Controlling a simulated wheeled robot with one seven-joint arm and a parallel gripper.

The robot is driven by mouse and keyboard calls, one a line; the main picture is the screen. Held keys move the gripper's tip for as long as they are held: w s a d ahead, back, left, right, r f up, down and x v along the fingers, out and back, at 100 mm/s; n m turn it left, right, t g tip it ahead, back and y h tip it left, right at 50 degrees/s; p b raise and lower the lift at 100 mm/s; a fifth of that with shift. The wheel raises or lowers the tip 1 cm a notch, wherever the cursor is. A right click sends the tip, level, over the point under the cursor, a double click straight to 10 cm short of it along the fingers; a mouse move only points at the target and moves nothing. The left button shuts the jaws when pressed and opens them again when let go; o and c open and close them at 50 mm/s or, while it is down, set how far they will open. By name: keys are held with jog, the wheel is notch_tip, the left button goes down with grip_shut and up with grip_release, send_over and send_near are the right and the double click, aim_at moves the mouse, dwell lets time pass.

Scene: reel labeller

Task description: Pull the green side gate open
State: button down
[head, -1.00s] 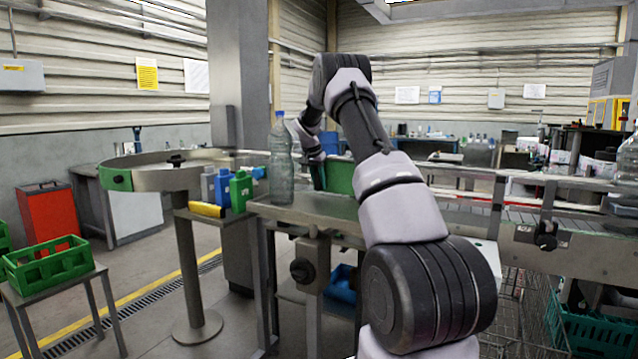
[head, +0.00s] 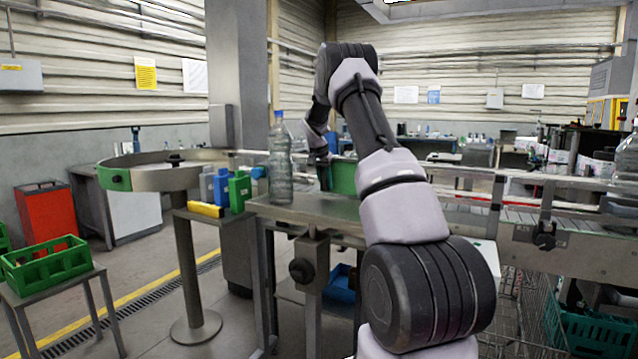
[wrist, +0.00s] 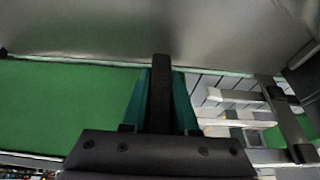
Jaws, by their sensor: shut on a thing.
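The green side gate (head: 343,178) stands on the metal table at the conveyor's end, partly hidden behind my arm in the head view. In the wrist view its flat green panel (wrist: 60,108) fills the left side. My gripper (wrist: 160,95) is at the panel's right end, with teal pieces on both sides of its dark middle. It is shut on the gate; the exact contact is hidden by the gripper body. In the head view my gripper (head: 323,176) shows small, just left of the gate.
A clear bottle (head: 280,160) stands upright on the table (head: 305,207), left of my gripper. Blue and green blocks (head: 238,190) sit farther left by a curved metal guide (head: 160,178). The conveyor (head: 575,235) runs right. A green crate (head: 48,262) rests on a stand at left.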

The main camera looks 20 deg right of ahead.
jog(key=s+d, duration=1.5)
jog(key=s, duration=0.5)
jog(key=shift+d, duration=0.3)
jog(key=c, duration=0.7)
grip_release()
jog(key=v, duration=1.1)
